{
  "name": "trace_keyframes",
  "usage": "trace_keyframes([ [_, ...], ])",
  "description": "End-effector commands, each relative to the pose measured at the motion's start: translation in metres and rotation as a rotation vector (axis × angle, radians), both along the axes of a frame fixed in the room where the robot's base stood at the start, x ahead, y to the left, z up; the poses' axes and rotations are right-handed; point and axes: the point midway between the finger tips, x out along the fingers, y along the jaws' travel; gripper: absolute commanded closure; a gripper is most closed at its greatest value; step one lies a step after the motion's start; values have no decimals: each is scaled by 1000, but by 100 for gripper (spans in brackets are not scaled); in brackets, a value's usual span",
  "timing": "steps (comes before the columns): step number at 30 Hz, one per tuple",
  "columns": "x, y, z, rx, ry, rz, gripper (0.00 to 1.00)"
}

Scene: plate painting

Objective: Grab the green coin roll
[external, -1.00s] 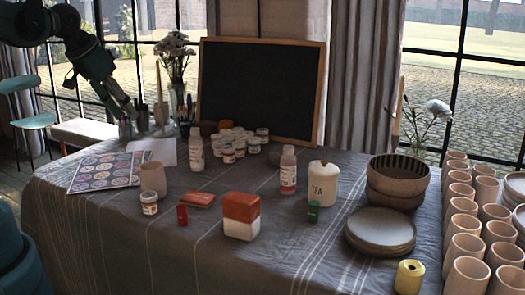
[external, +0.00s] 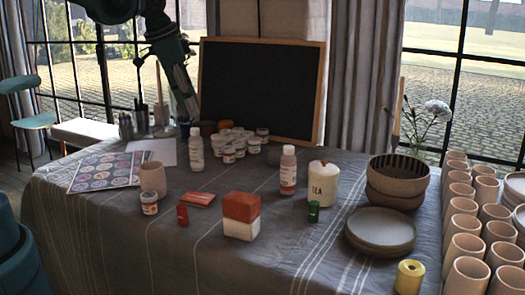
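The green coin roll (external: 313,211) is a small upright green cylinder on the grey tablecloth, in front of the white TEA canister (external: 322,186). My gripper (external: 190,108) points downward at the back left of the table, near the white bottle and left of the blackboard. It is well away from the green roll, to its left and farther back. The fingertips are small and dark here, so I cannot tell whether they are open or shut.
A red roll (external: 182,214), a red and white block (external: 241,216) and a pink bottle (external: 288,170) stand on the table. Stacked plates (external: 380,231) and a yellow roll (external: 409,277) are right of the green roll. Cloth before it is clear.

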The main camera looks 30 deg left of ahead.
Motion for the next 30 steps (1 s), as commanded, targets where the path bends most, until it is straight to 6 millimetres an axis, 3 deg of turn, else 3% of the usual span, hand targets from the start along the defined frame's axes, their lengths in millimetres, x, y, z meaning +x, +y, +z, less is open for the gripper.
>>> trace_keyframes([
  [15, 38, -103, -25, 73, 76, -246, 66],
  [30, 51, -207, -71, 142, 146, -485, 66],
])
